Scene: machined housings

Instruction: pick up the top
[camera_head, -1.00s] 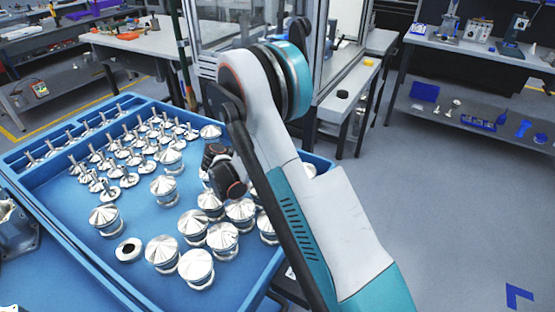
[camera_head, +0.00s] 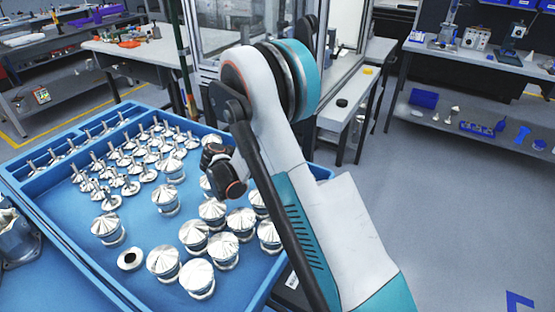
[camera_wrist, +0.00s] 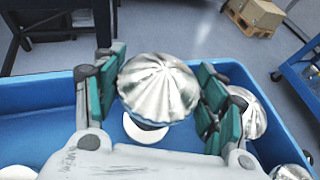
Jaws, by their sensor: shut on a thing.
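A shiny, ribbed, cone-topped metal top (camera_wrist: 158,88) sits between the teal fingers of my gripper (camera_wrist: 160,95) in the wrist view. The gripper is shut on it from both sides. A pale disc-like part shows just below the top; I cannot tell whether it belongs to it. In the head view my arm hides the fingers and the held top. Several similar metal tops (camera_head: 165,263) stand in the blue tray (camera_head: 140,215), mostly in its near right part.
Several slender stemmed metal parts (camera_head: 130,187) fill the tray's far left area. A dark-holed ring (camera_head: 130,258) lies near the front. In the wrist view, the tray's raised blue rim (camera_wrist: 40,86) runs behind the gripper, and other tops (camera_wrist: 250,112) are close at right.

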